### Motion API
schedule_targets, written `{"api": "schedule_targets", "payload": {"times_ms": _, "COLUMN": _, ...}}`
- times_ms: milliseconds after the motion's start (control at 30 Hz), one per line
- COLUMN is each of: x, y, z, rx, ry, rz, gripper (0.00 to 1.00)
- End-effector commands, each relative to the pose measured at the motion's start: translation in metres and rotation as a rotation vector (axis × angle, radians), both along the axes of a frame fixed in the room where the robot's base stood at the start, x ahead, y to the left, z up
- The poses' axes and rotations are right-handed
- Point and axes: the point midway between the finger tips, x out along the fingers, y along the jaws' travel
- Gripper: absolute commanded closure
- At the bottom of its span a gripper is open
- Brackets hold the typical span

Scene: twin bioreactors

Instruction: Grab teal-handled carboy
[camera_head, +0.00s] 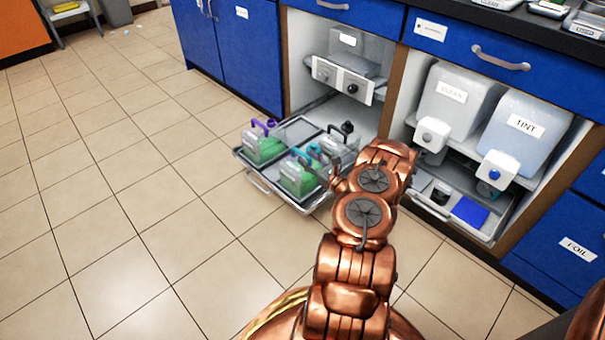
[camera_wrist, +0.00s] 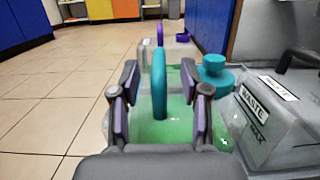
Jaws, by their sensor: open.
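The teal-handled carboy (camera_head: 299,178) holds green liquid and stands on a pulled-out tray (camera_head: 270,188) low in front of the cabinet. In the wrist view its teal handle (camera_wrist: 160,88) stands upright between my gripper's (camera_wrist: 160,92) two open fingers, and its teal cap (camera_wrist: 214,76) is just right of the right finger.
A purple-handled carboy (camera_head: 263,142) with green liquid stands behind it on the tray. A clear container labelled WASTE (camera_wrist: 265,112) is close on the right. Cabinet bays hold CLEAR (camera_head: 452,100) and TINT (camera_head: 524,130) tanks. The tiled floor (camera_head: 110,210) at left is free.

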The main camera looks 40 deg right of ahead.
Motion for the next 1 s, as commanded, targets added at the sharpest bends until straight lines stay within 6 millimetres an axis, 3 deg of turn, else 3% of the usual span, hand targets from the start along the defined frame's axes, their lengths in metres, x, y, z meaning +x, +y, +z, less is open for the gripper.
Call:
{"api": "schedule_targets", "payload": {"times_ms": 333, "x": 0.035, "y": 0.001, "z": 0.004, "rx": -0.003, "ry": -0.003, "rz": 0.005, "gripper": 0.54}}
{"api": "schedule_targets", "payload": {"times_ms": 700, "x": 0.04, "y": 0.001, "z": 0.006, "rx": 0.0, "ry": -0.002, "rz": 0.004, "gripper": 0.55}}
{"api": "schedule_targets", "payload": {"times_ms": 1000, "x": 0.04, "y": 0.002, "z": 0.005, "rx": 0.0, "ry": -0.002, "rz": 0.005, "gripper": 0.86}}
